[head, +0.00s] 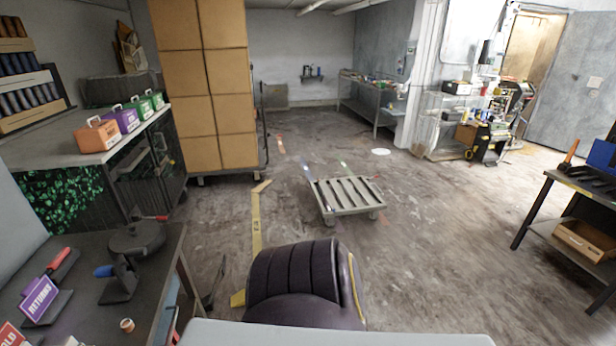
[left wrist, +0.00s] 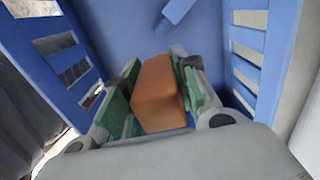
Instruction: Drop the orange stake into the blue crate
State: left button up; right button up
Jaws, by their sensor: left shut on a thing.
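In the left wrist view my left gripper (left wrist: 158,92) is shut on the orange stake (left wrist: 158,95), with its green pads against both sides. The blue crate (left wrist: 262,45) surrounds the view, with slatted walls to the left and right and a plain blue surface beyond the stake. The stake points into the crate; I cannot tell whether its far end touches the crate. Neither gripper is in the head view, and my right gripper is in no view.
In the head view a dark table (head: 550,180) at the right bears a black holder with an upright orange piece (head: 571,150) and a blue object (head: 602,153). A low slatted pallet (head: 347,194) stands on the floor. A dark padded seat (head: 300,285) is close in front. Stacked boxes (head: 205,85) stand behind.

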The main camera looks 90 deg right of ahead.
pick_arm(q)
jog(key=o, duration=1.2)
jog(key=shift+r, duration=0.15)
jog(key=shift+d+r, duration=0.1)
jog(key=shift+r, duration=5.8)
jog(key=shift+f, duration=0.1)
